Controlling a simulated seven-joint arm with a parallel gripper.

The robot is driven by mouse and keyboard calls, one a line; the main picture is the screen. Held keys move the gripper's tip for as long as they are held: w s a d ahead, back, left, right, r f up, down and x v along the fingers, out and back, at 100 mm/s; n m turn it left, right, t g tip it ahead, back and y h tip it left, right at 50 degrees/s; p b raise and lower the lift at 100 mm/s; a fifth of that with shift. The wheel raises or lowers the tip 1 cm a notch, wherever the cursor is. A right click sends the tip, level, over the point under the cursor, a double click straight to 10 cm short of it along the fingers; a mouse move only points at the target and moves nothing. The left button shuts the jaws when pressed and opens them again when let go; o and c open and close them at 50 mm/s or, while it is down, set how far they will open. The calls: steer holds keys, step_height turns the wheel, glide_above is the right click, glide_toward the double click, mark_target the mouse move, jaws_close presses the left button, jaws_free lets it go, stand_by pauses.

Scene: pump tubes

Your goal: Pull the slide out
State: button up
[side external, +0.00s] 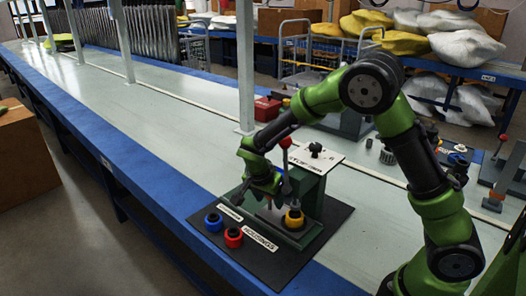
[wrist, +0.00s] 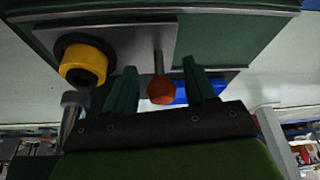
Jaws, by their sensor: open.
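The green pump station (side external: 312,190) stands on a dark mat, with a pale plate on its top. In the wrist view a grey metal plate (wrist: 125,32) on its green housing carries a rod with an orange-red knob (wrist: 161,92). I cannot tell for sure which part is the slide. My gripper (wrist: 160,68) is open, its two green fingers apart on either side of the rod and knob, with no clear contact. In the side view my gripper (side external: 268,192) is low at the station's left face, and my arm partly hides the knob area.
A yellow ring (side external: 294,217) sits at the station's front and shows close by in the wrist view (wrist: 84,62). A red-balled lever (side external: 286,143) rises nearby. Blue (side external: 213,221) and red (side external: 233,236) rings lie on the mat (side external: 275,272). The long bench (side external: 150,125) behind is mostly clear.

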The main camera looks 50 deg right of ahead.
jaws_close()
stand_by(0.3)
steer(key=shift+w, duration=0.1)
steer(key=w, duration=1.3)
steer(key=shift+w, duration=0.25)
jaws_free()
steer(key=shift+s, duration=0.1)
steer(key=shift+r, duration=0.1)
